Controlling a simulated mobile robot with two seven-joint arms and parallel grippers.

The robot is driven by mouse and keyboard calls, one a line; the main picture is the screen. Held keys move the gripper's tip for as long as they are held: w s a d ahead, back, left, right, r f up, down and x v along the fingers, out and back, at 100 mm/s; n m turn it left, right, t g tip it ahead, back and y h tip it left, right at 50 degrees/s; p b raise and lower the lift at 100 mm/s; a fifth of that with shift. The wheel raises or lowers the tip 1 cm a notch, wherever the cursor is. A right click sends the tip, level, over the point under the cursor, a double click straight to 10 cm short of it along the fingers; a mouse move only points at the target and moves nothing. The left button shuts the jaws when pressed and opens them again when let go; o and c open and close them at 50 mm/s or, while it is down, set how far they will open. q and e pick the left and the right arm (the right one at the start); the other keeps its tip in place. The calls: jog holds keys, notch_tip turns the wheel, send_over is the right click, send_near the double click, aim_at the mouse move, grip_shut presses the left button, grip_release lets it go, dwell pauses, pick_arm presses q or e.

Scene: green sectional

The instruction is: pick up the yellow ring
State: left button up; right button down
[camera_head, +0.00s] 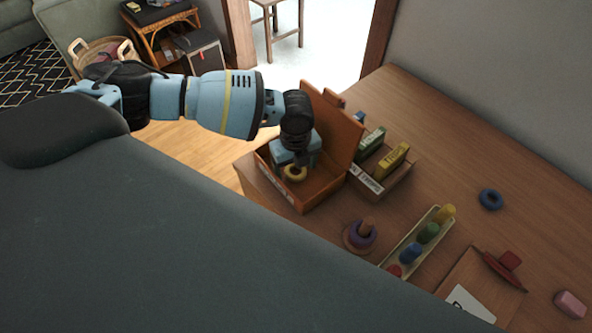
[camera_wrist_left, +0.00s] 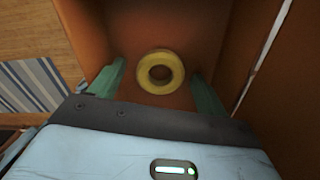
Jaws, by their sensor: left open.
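The yellow ring (camera_head: 294,173) lies flat inside an open orange-brown box (camera_head: 325,190) on the wooden table. My left gripper (camera_head: 295,165) points down into the box, over the ring. In the left wrist view the ring (camera_wrist_left: 160,72) lies between the two green fingertips (camera_wrist_left: 158,85), with gaps on both sides, so the gripper is open and not holding it. The ring's far edge is partly hidden by the gripper in the head view. My right gripper does not show.
The box lid (camera_head: 335,125) stands up behind the gripper. A crate (camera_head: 385,185) of small boxes stands right of it. A stacking post with a purple ring (camera_head: 361,234), a tray (camera_head: 443,208) of colored pegs and a blue ring (camera_head: 490,199) lie further right.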

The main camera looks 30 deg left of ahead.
pick_arm(q)
jog(key=c, duration=1)
jog(key=shift+r, duration=0.1)
jog(key=shift+c, duration=0.2)
